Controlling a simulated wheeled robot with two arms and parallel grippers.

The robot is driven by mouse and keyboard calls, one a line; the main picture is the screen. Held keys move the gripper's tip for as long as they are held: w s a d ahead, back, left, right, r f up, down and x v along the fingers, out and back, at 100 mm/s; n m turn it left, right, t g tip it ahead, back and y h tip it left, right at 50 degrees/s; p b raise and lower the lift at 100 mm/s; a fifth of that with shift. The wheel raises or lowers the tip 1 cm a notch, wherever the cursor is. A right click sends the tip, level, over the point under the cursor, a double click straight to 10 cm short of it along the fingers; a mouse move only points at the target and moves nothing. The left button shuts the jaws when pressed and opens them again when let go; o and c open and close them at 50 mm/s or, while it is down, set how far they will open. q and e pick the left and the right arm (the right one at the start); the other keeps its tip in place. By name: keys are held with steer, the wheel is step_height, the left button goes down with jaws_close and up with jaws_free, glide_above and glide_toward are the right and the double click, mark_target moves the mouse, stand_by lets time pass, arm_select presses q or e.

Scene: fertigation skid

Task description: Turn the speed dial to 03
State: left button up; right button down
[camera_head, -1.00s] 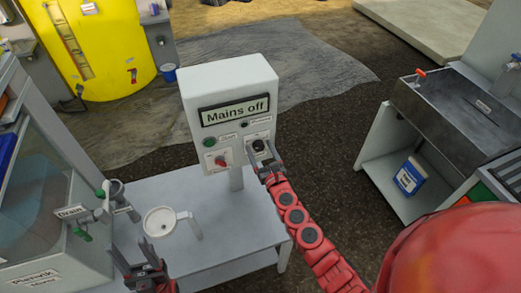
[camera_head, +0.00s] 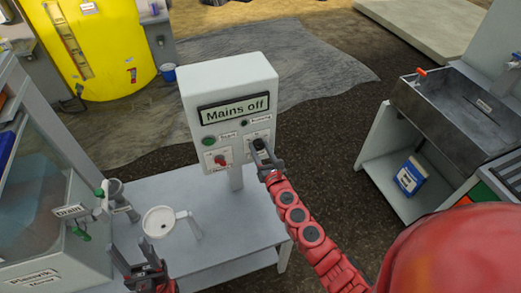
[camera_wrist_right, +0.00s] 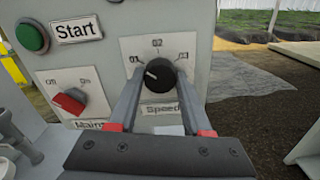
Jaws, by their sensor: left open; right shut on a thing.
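The speed dial (camera_wrist_right: 158,76) is a round black knob on the front of the grey control box (camera_head: 229,80). Its white pointer mark is turned to the upper left, toward the 01 label; 02 is above and 03 is at the upper right. My right gripper (camera_wrist_right: 158,90) is shut on the dial, one finger on each side; in the head view the gripper (camera_head: 263,152) covers much of it. My left gripper (camera_head: 141,258) is open and empty over the front of the grey table.
The red mains switch (camera_wrist_right: 70,102) and green start button (camera_wrist_right: 33,37) are left of the dial. A white cup-like part (camera_head: 160,221) stands on the table (camera_head: 225,240). A metal sink (camera_head: 455,105) is at right.

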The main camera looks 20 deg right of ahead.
steer(key=m+b, duration=0.2)
steer(key=m, duration=0.3)
steer(key=shift+a, duration=0.1)
steer(key=m+b, duration=0.2)
steer(key=m, duration=0.4)
steer(key=m+b, duration=0.1)
steer(key=m, duration=0.4)
steer(key=shift+b, duration=0.3)
steer(key=m+b, duration=0.1)
steer(key=m, duration=0.4)
steer(key=shift+r+m, duration=0.15)
steer(key=shift+m, duration=0.25)
steer(key=shift+c, duration=1.7)
jaws_free()
steer(key=shift+s, duration=0.1)
